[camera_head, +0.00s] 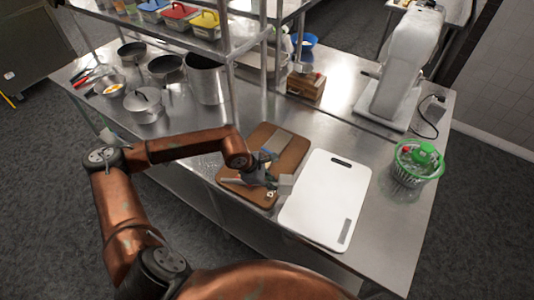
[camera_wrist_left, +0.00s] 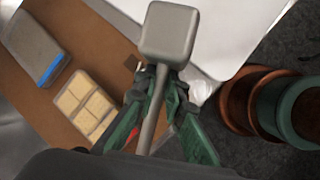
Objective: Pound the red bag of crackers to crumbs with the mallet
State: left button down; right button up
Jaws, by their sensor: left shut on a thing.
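My left gripper (camera_head: 262,180) is over the front part of the brown cutting board (camera_head: 288,158). It is shut on the handle of a grey mallet (camera_wrist_left: 168,34), whose blocky head also shows in the head view (camera_head: 286,184) by the white board's edge. A clear bag of pale square crackers (camera_wrist_left: 82,103) lies on the brown board beside the gripper, the squares looking whole. A bit of red shows next to it, partly hidden by the green fingers. The gripper hides most of the bag in the head view. My right gripper is not in view.
A flat grey packet with a blue edge (camera_wrist_left: 38,50) lies on the brown board. A white cutting board (camera_head: 325,198) lies to the right, then a green basket (camera_head: 414,165). Pots (camera_head: 146,105) stand at the left. A shelf post (camera_head: 231,95) rises behind the board.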

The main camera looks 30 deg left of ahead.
pick_arm(q)
jog(key=shift+w+a+r+n+y, duration=0.1)
jog(key=shift+w+r+n+y, duration=0.05)
jog(key=shift+n, duration=0.3)
jog(key=shift+w+a+r+n+y, duration=0.1)
jog(key=shift+n+y, duration=0.05)
jog(key=shift+n, duration=0.3)
jog(key=w+a+n+g+y+p, duration=0.1)
jog(key=w+a+n+g+y, duration=0.1)
jog(key=n, duration=0.9)
jog(key=w+a+n+g+y+p, duration=0.1)
jog(key=w+a+n+y, duration=0.3)
jog(key=n, duration=0.8)
jog(key=shift+w+a+g+y, duration=0.3)
jog(key=shift+w+g+y, duration=0.1)
jog(key=shift+w+y, duration=0.85)
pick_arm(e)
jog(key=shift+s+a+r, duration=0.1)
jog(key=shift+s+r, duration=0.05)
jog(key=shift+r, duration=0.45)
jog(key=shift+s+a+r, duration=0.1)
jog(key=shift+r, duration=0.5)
pick_arm(q)
jog(key=shift+f, duration=0.1)
